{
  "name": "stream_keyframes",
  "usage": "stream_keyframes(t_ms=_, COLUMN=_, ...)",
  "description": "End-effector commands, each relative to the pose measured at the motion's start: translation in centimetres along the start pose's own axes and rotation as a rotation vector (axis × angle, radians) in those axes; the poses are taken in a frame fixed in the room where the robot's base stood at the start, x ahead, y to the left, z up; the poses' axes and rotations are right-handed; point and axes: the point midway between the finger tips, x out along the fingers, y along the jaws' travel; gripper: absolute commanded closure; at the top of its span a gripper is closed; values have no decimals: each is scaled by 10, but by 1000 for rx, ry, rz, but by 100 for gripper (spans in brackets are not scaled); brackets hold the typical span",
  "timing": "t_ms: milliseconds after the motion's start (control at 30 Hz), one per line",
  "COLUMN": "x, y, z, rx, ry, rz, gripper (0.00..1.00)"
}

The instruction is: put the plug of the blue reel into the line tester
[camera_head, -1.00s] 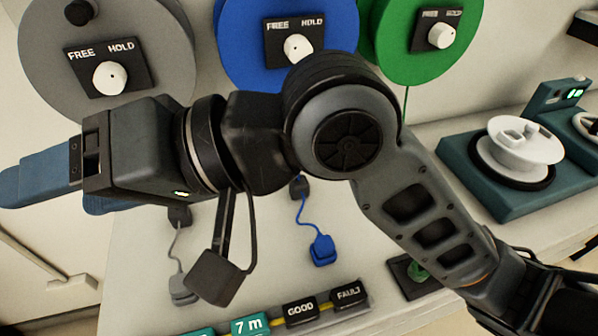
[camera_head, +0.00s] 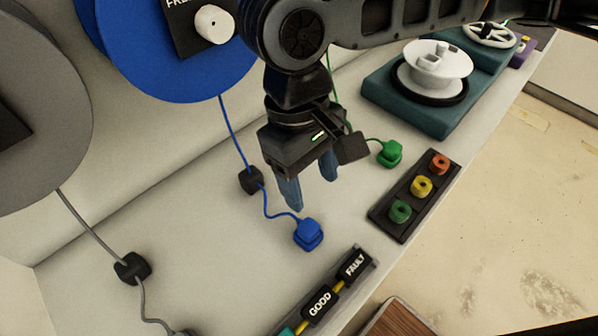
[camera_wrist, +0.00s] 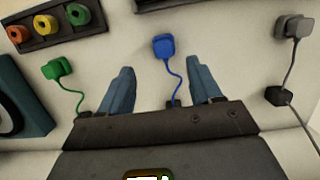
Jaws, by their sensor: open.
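The blue reel (camera_head: 205,82) hangs on the wall, partly cut off at the top left of the head view. Its blue cable runs down past a black block (camera_head: 251,180) to the blue plug (camera_head: 308,234), which lies on the pale shelf. My gripper (camera_head: 311,190) points down above the shelf, open and empty, just behind the plug. In the wrist view the blue plug (camera_wrist: 163,46) lies ahead of and between my two fingers (camera_wrist: 162,66), apart from them. I cannot tell for certain which device is the line tester.
A teal unit (camera_head: 382,91) with a white drum stands at upper right. A green plug (camera_head: 391,153) lies near a black tray (camera_head: 383,227) of coloured rings. GOOD (camera_head: 319,303) and FAULT (camera_head: 355,264) blocks sit at the front edge. A grey plug (camera_wrist: 294,27) lies to the right.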

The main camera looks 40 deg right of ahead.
Motion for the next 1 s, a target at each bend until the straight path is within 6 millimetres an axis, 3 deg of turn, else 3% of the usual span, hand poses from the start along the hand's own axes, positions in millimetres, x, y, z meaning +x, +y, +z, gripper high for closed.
stream_keyframes(t_ms=267, x=28, y=-2, z=-6, rx=-3, ry=2, rz=-3, gripper=36)
stream_keyframes(t_ms=800, x=110, y=-3, z=-23, rx=-2, ry=1, rz=-7, gripper=36)
stream_keyframes(t_ms=1000, x=132, y=-2, z=-28, rx=-3, ry=2, rz=-5, gripper=36)
